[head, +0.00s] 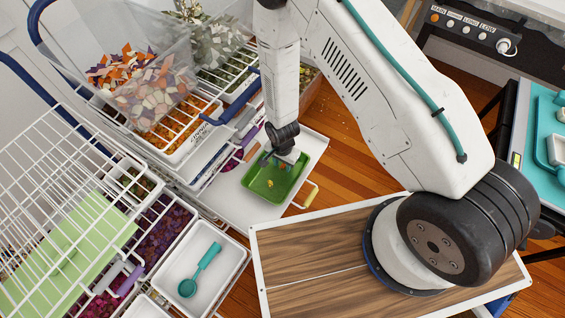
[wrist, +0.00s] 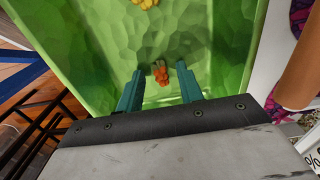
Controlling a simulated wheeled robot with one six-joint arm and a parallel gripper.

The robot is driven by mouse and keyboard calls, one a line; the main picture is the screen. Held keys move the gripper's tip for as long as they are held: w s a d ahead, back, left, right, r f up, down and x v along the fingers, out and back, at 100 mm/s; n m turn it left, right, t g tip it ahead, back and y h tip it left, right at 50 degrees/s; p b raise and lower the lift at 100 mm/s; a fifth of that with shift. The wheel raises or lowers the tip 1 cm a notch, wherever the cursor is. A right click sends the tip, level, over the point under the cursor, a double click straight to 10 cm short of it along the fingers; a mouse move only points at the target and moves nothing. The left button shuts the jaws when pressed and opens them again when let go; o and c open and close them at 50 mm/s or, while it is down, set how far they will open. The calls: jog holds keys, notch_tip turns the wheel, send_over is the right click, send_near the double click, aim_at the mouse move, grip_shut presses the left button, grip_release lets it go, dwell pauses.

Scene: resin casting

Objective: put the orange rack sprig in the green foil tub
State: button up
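The green foil tub (head: 291,184) sits on a white pull-out shelf in the head view. Its faceted green inside (wrist: 70,45) fills most of the wrist view. The orange rack sprig (wrist: 161,75) shows in the wrist view inside the tub, between and just beyond my fingertips, with a small greyish stem end. My gripper (wrist: 158,80) points down into the tub, its two teal fingers spread with a gap on both sides of the sprig. In the head view, my gripper (head: 272,160) is over the tub's far end.
A yellow piece (wrist: 145,3) lies in the tub, apart from the sprig. The white shelf (head: 235,207) holds the tub. Wire racks and bins stand left, with a teal scoop (head: 201,270) in a white tray. A wood-topped board (head: 315,265) is in front.

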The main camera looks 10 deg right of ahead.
jog(key=shift+r, duration=0.1)
notch_tip(320, 180, up, 12)
dwell(0.5)
notch_tip(320, 180, up, 16)
jog(key=n, duration=0.2)
send_over(282, 165)
jog(key=w+d, duration=0.2)
jog(key=d, duration=0.2)
jog(key=s+d+r+n, duration=0.1)
jog(key=s+d+r, duration=0.1)
jog(key=r, duration=0.5)
jog(key=s+d+r+n, duration=0.1)
jog(key=s+d+r, duration=0.15)
jog(key=r, duration=0.45)
jog(key=s+d+r+n, duration=0.2)
jog(key=s+d+r, duration=0.1)
jog(key=s+r, duration=0.4)
jog(key=s+d+r+n+t, duration=0.1)
jog(key=s+d+r+n, duration=0.1)
jog(key=s+d+r, duration=0.2)
jog(key=s+r, duration=0.3)
jog(key=s, duration=0.4)
jog(key=shift+s+d+r+n, duration=0.25)
jog(key=shift+r+n, duration=0.05)
